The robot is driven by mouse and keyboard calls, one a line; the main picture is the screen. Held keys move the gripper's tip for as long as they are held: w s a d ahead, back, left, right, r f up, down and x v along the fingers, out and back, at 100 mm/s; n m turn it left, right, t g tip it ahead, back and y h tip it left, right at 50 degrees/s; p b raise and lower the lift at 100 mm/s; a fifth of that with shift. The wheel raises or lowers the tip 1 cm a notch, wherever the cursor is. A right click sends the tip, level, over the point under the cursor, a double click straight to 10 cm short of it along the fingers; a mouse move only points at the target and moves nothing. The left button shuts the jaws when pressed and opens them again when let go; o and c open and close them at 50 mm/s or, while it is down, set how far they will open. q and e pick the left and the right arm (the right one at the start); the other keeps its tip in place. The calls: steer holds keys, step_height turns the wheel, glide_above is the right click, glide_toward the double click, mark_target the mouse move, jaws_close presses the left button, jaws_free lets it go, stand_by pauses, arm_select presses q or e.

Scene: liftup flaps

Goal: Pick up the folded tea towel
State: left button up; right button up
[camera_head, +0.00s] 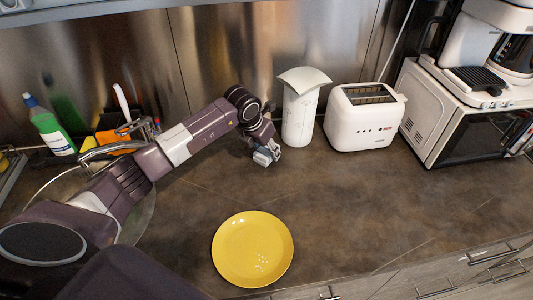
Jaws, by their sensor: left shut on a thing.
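My left gripper (267,154) is above the counter, just left of a white cylinder with a curved sheet-like top (300,115). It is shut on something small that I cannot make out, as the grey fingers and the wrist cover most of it. I cannot clearly identify a folded tea towel anywhere in view. My right gripper is not in view.
A yellow plate (252,249) lies near the counter's front edge. A white toaster (364,118) and a microwave (455,125) with a coffee maker (492,50) on it stand right. A green bottle (50,126) stands by the sink at left. The counter right of the plate is clear.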

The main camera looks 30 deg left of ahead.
mark_target(266, 149)
arm_select(q)
steer(key=shift+r, duration=0.1)
step_height(266, 149, up, 20)
steer(key=b, duration=0.4)
stand_by(0.3)
